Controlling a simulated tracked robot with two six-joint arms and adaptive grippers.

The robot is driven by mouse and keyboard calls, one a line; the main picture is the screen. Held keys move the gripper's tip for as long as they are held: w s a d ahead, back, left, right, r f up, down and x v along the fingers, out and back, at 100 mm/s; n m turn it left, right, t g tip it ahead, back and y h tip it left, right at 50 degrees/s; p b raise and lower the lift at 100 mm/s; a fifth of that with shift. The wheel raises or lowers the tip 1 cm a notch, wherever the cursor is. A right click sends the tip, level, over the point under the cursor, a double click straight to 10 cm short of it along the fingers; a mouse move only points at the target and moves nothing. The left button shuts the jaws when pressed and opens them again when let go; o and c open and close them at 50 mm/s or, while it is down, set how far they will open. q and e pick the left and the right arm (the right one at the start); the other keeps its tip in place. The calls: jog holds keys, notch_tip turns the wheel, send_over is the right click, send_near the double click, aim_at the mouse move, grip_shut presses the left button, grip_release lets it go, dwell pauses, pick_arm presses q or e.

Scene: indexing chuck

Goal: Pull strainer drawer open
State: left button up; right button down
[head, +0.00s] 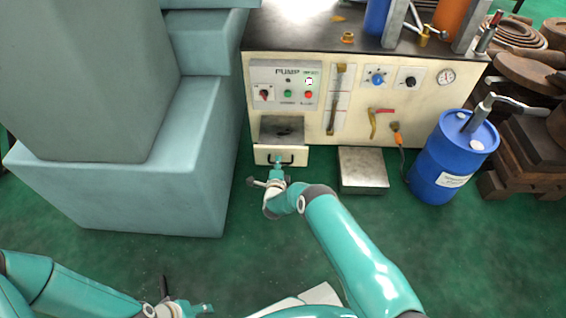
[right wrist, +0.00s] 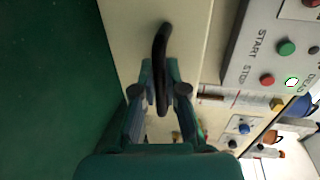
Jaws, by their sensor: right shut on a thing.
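The strainer drawer (head: 261,156) has a cream front with a black bar handle (head: 291,160), low on the pump bench at left. A grey tray-like space (head: 282,131) with something dark in it shows behind the front, so the drawer appears to stand out from the bench. My right gripper (head: 279,160) is shut on the handle. In the right wrist view, the fingers (right wrist: 160,88) close around the middle of the black handle (right wrist: 161,45) in front of the cream drawer front (right wrist: 130,40). My left gripper (head: 190,308) is at the bottom edge, away from the bench; its fingers are unclear.
The pump bench (head: 345,80) carries a control panel (head: 285,85), knobs and a gauge. A large grey-blue block (head: 130,190) stands close left of the drawer. A metal tray (head: 363,168) and blue drum (head: 445,160) are at right. Green floor in front is open.

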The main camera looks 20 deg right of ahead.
jog(key=shift+a+f, duration=0.2)
jog(key=shift+a, duration=0.25)
jog(key=c, duration=1.2)
grip_release()
jog(key=shift+s+d, duration=0.1)
jog(key=shift+d, duration=0.05)
jog(key=shift+d+r, duration=0.1)
jog(key=shift+d, duration=0.1)
jog(key=shift+s, duration=0.1)
jog(key=v, duration=1.1)
jog(key=shift+s+a, duration=0.2)
jog(key=shift+s, duration=0.15)
jog(key=shift+r, duration=0.1)
